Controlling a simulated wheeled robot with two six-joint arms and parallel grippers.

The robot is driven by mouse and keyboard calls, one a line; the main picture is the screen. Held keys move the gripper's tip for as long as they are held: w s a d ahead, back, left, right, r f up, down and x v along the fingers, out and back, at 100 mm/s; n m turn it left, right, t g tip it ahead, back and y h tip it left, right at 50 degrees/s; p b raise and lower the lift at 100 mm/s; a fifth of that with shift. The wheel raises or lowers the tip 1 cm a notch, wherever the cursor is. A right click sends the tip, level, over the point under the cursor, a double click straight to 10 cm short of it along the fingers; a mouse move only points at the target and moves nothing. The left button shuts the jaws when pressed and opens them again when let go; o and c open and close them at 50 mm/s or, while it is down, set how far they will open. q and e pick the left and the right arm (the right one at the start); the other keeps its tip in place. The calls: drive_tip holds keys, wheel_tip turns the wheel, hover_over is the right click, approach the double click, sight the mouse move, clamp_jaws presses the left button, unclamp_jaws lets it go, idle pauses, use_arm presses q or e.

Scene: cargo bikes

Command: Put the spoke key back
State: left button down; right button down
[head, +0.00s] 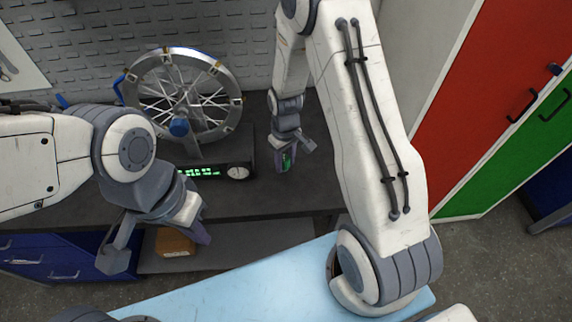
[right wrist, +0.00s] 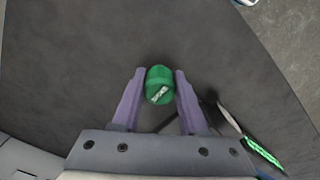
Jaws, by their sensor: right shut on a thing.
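The spoke key is a small green round piece with a pale slotted mark on top, between the fingers in the right wrist view (right wrist: 159,86). In the head view a bit of its green (head: 286,161) shows at the fingertips. My right gripper (head: 290,158) is shut on it over the dark bench (head: 330,190), right of the wheel stand. Whether the key touches the bench I cannot tell. My left gripper (head: 158,252) is open and empty, low at the left in front of the bench edge.
A spoked wheel (head: 222,72) stands on the bench in a stand with a lit green display (head: 200,173). A slotted grey panel (head: 235,25) rises behind. An orange-brown block (head: 175,243) sits below the bench edge. Red (head: 480,95) and green cabinet doors are at right.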

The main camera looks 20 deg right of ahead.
sight(286, 168)
wheel_tip(286, 168, down, 3)
drive_tip(key=shift+r, duration=0.1)
drive_tip(key=shift+f, duration=0.2)
drive_tip(key=shift+c, duration=2.2)
unclamp_jaws()
